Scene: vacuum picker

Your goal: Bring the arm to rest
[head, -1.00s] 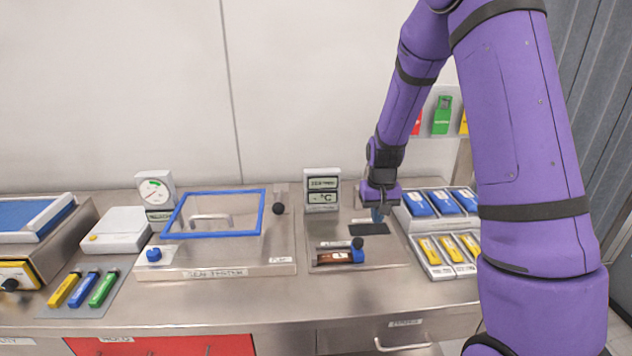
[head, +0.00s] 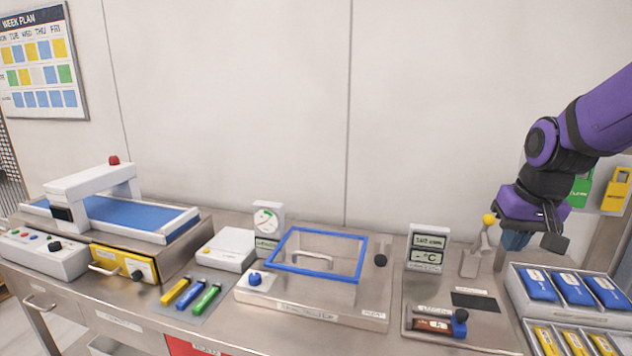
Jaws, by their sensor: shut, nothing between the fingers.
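My purple arm comes in from the right edge in the head view. My gripper (head: 514,241) hangs at its end, pointing down over the back right of the bench, with its bluish fingers shut and empty. It is above the back edge of the tray of blue packs (head: 571,289) and to the right of a small metal lever with a yellow knob (head: 489,219). Whether the fingertips clear everything below is hard to tell.
A brown vial (head: 433,325) lies on a metal plate before a small display (head: 428,248). A blue-framed lid (head: 317,270) covers the leak tester. Yellow packs (head: 573,342) lie front right. A conveyor (head: 120,213) stands left. Above the bench centre is free.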

